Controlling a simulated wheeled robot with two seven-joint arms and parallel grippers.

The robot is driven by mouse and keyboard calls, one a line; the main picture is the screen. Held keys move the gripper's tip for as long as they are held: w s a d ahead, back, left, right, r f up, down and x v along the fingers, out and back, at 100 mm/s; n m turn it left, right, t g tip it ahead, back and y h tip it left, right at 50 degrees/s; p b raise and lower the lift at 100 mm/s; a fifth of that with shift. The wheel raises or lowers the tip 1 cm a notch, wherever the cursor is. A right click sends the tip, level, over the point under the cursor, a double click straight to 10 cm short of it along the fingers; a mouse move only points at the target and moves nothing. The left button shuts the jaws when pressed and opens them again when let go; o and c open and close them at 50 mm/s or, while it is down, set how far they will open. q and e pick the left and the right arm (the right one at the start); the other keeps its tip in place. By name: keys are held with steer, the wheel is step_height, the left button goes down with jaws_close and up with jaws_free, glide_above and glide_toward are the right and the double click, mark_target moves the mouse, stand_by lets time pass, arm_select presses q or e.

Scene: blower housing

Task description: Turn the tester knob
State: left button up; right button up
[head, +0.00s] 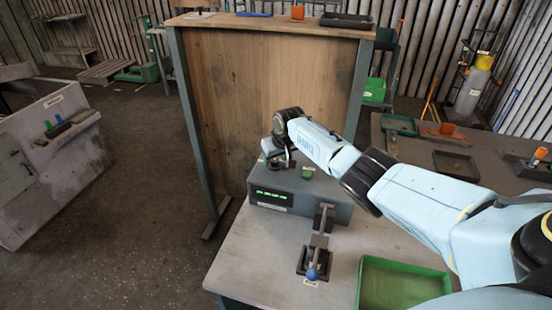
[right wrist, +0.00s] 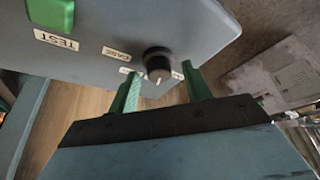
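The tester (head: 300,196) is a grey box with a lit green display, standing on the table. Its dark round knob (right wrist: 157,62) with a pale pointer mark shows in the right wrist view, on the grey panel by small labels. My right gripper (head: 279,160) is over the tester's far left part in the head view and hides the knob there. In the right wrist view its two green fingers (right wrist: 160,72) are apart, one on each side of the knob, with visible gaps; I cannot tell their exact depth. My left gripper is not in view.
A green button (right wrist: 50,12) sits by a TEST label on the panel. A lever with a blue ball (head: 312,274) stands in front of the tester. A green tray (head: 362,287) lies to the right. A wooden board (head: 255,80) rises behind.

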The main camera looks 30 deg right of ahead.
steer(key=shift+s+r, duration=0.15)
steer(key=shift+r, duration=0.3)
steer(key=p+v, duration=0.1)
steer(key=v, duration=1.1)
steer(key=shift+r, duration=0.25)
